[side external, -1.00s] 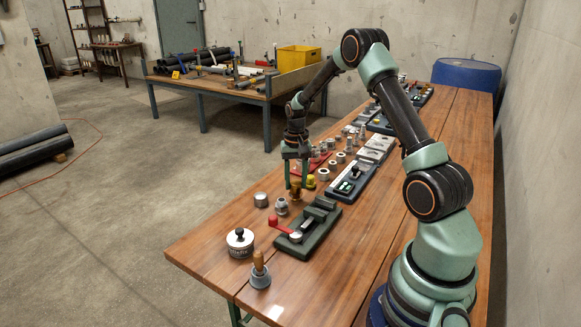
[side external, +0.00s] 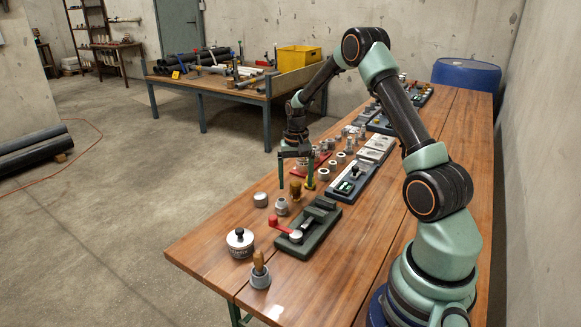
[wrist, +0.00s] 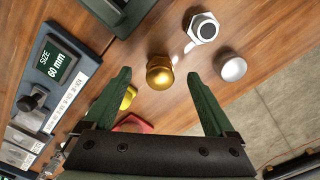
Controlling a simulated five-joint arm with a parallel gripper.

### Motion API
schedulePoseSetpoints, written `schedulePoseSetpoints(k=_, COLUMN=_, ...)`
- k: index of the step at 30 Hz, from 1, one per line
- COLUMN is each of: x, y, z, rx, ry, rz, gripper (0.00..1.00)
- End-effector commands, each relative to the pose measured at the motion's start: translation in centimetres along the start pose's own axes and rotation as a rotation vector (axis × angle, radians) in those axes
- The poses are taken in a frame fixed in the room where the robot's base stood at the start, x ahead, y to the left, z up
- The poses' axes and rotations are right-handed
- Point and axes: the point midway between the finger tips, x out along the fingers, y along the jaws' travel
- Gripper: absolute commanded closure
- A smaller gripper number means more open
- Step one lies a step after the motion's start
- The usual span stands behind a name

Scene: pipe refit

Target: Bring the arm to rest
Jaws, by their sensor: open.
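My gripper (side external: 296,182) is open and hangs low over the wooden bench, its two green fingers spread wide with nothing between them in its hold. A brass fitting (side external: 295,190) stands upright on the bench beneath and between the fingers. In the wrist view the same fitting (wrist: 159,73) shows just beyond the gap between the fingertips (wrist: 158,80), apart from both. The upper arm reaches out from my base at the right, bent at the elbow.
A grey hex fitting (wrist: 203,28) and a round cap (wrist: 232,68) stand near the brass fitting. A size display (wrist: 60,60) sits beside the left finger. A green clamp with red handle (side external: 308,228) and a round tin (side external: 240,243) stand nearer the bench's front.

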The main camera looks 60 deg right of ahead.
Motion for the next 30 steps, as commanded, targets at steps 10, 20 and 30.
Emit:
schedulePoseSetpoints(k=10, x=-2.3, y=0.0, z=-0.1, rx=0.000, ry=0.003, rz=-0.001, gripper=0.10)
schedulePoseSetpoints(k=20, x=-4.4, y=0.0, z=0.0, rx=0.000, ry=0.002, rz=-0.001, gripper=0.10)
schedulePoseSetpoints(k=30, x=-6.4, y=0.0, z=-0.1, rx=0.000, ry=0.003, rz=-0.001, gripper=0.10)
